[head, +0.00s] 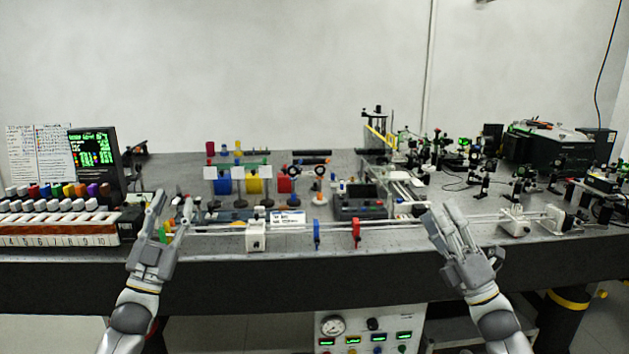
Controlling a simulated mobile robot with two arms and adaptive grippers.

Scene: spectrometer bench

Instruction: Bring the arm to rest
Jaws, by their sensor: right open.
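My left gripper (172,207) points up and away in front of the bench's left part, its two fingers apart. Nothing shows held between them; a small green part (163,231) shows behind the fingers. My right gripper (438,212) is at the right of centre, in front of the rail, with its fingers apart and nothing visible between them. Both grippers overlap the bench's front edge in the picture. I cannot tell their exact height above the bench or whether either touches it.
The grey bench (390,243) carries a long rail with a white block (255,237), a blue holder (316,234) and a red holder (356,233). A numbered rack (60,239) with coloured caps stands left. Optical mounts crowd the right. A gauge panel (368,326) is below.

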